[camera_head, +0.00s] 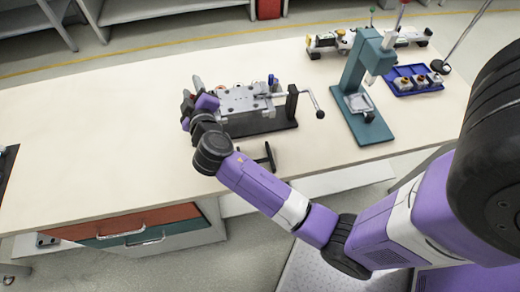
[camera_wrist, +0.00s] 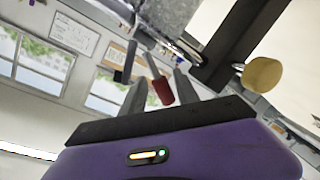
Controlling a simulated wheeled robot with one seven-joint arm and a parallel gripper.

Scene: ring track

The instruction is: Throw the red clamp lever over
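The red clamp lever's grip (camera_wrist: 161,91) shows in the wrist view between the two fingers of my gripper (camera_wrist: 160,88), on the end of a thin grey rod. A gap shows between the left finger and the red grip, so my gripper looks open around the lever. In the head view my gripper (camera_head: 194,97) is at the left end of a grey metal fixture (camera_head: 240,101) on a black base plate.
A crank handle (camera_head: 320,114) sticks out at the fixture's right. A teal press (camera_head: 365,65) stands farther right, with a blue tray (camera_head: 403,88) of small parts behind it. A brass-coloured knob (camera_wrist: 262,75) is right of my gripper.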

